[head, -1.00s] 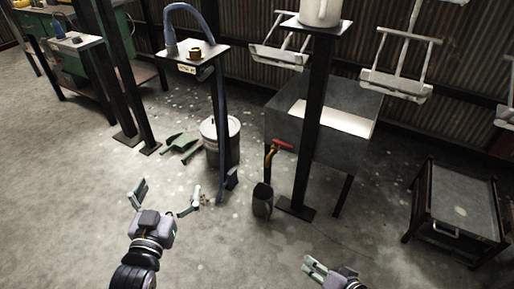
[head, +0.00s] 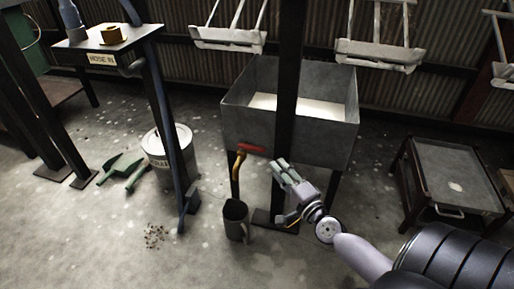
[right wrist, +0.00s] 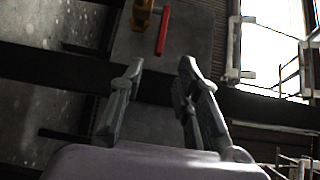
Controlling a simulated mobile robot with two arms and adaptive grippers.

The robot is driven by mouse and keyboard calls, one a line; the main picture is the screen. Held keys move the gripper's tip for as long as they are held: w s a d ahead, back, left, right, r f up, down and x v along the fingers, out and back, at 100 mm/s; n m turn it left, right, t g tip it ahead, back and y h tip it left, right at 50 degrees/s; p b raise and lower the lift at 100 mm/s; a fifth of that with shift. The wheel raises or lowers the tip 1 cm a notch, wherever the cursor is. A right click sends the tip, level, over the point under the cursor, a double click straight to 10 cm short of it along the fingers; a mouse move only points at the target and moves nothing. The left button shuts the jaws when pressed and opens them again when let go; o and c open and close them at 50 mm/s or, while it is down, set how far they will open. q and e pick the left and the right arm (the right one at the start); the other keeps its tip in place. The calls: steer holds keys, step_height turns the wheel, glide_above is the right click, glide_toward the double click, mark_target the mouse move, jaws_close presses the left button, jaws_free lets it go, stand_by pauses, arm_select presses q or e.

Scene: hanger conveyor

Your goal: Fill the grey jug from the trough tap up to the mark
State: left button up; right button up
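The grey jug (head: 234,222) stands upright on the floor below the tap, with its open mouth facing up. Its inside is dark; I see neither a mark nor a water level. The brass tap (head: 239,162) comes out of the trough (head: 335,138) and has a red handle (head: 250,149). I see no stream under it. My right gripper (head: 279,169) is to the right of the tap, open and empty. In the right wrist view the tap (right wrist: 143,16) and red handle (right wrist: 163,30) lie beyond the parted fingers (right wrist: 160,70). My left gripper is out of view.
A dark post (head: 287,90) stands in front of the trough, close to my right gripper. To the left are a hose stand (head: 146,66), a lidded bin (head: 157,168) and green tools (head: 120,170). A low cart (head: 455,170) stands right. White hangers (head: 380,52) hang above.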

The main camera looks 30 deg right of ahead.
mark_target(261, 151)
steer(key=w, duration=0.8)
steer(key=w+d, duration=0.1)
steer(key=w, duration=0.3)
steer(key=shift+c, duration=0.6)
jaws_close()
steer(key=shift+f, duration=0.1)
